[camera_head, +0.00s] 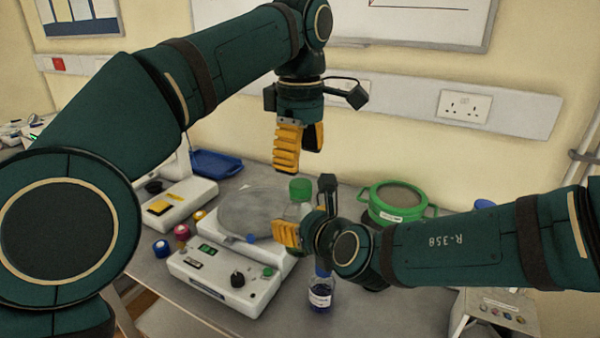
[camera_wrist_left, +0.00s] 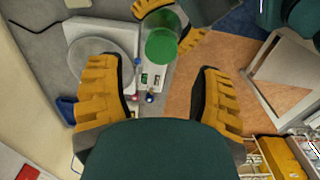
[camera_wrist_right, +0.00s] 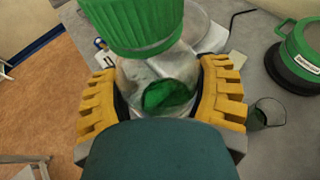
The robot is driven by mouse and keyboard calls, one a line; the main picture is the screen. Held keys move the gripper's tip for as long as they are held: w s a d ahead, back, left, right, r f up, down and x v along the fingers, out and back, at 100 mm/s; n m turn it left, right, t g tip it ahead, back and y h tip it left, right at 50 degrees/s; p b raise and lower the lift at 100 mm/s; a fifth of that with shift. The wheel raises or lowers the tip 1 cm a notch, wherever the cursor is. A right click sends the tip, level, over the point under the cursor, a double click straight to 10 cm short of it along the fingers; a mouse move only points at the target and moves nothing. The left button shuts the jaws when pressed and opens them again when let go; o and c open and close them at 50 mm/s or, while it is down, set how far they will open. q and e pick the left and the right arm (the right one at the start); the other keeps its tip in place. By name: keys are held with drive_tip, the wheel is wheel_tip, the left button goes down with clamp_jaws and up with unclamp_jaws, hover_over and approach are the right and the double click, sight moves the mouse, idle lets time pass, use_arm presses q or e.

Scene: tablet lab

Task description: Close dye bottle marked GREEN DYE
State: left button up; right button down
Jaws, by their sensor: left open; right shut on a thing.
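My right gripper (camera_head: 293,228) is shut on a clear bottle (camera_wrist_right: 150,78) with some green liquid in it. A ribbed green cap (camera_wrist_right: 130,22) sits at the bottle's top; I cannot tell whether it is screwed tight. The cap also shows in the head view (camera_head: 300,189) and in the left wrist view (camera_wrist_left: 162,40). No GREEN DYE wording can be read. My left gripper (camera_head: 301,150) is open and empty, pointing down above the cap and apart from it.
A white stirrer-like device (camera_head: 225,285) with a round grey plate stands left of the bottle. A blue-capped bottle (camera_head: 320,292) stands in front. A green round container (camera_head: 397,201) is behind to the right. Small coloured vials (camera_head: 162,248) and a blue tray (camera_head: 215,163) lie left.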

sight(300, 182)
use_arm(q)
drive_tip(key=shift+f, duration=2.4)
clamp_jaws()
